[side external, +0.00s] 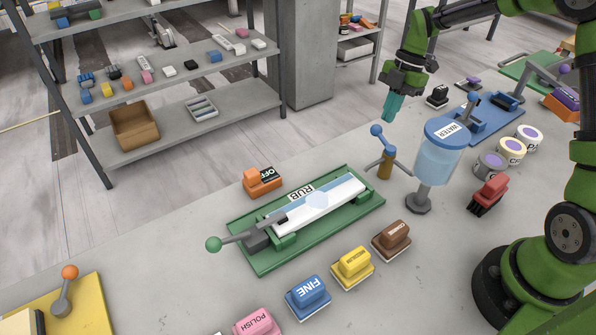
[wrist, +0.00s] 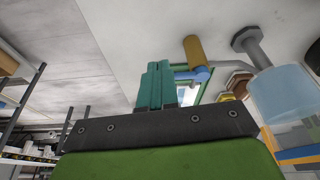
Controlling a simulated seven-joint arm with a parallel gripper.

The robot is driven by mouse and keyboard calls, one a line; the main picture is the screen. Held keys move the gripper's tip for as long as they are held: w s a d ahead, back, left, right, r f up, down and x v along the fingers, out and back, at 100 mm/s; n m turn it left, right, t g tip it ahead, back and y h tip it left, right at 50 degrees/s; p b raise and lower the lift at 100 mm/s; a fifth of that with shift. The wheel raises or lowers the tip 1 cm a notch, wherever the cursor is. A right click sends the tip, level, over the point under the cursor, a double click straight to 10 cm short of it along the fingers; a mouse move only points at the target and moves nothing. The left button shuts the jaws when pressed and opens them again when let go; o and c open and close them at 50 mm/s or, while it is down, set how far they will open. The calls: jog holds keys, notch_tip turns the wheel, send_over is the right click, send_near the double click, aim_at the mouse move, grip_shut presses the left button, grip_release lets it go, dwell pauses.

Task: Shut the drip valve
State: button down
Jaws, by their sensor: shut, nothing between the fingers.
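The drip valve (side external: 388,150) stands beside the water tank, with a blue ball-ended lever (side external: 378,133) rising up and to the left and a brass-coloured post (side external: 385,169) below. In the wrist view its brass part (wrist: 193,51) and a blue part (wrist: 193,78) show just right of the fingertips. The water tank (side external: 438,162) is a clear blue cylinder on a grey stand; it also shows in the wrist view (wrist: 290,93).
A green tray (side external: 268,262) with a white bar marked RUB lies left of the valve. Several coloured blocks, including a blue FINE one (side external: 308,295), line the slab's front. Paint-like tins (side external: 491,163) and a red brush (side external: 489,193) stand right of the tank.

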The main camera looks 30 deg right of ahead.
jog(key=w+d+v, duration=0.1)
jog(key=v, duration=1)
jog(key=shift+w+d+f, duration=0.2)
jog(key=shift+w+d, duration=0.15)
jog(key=shift+d, duration=0.05)
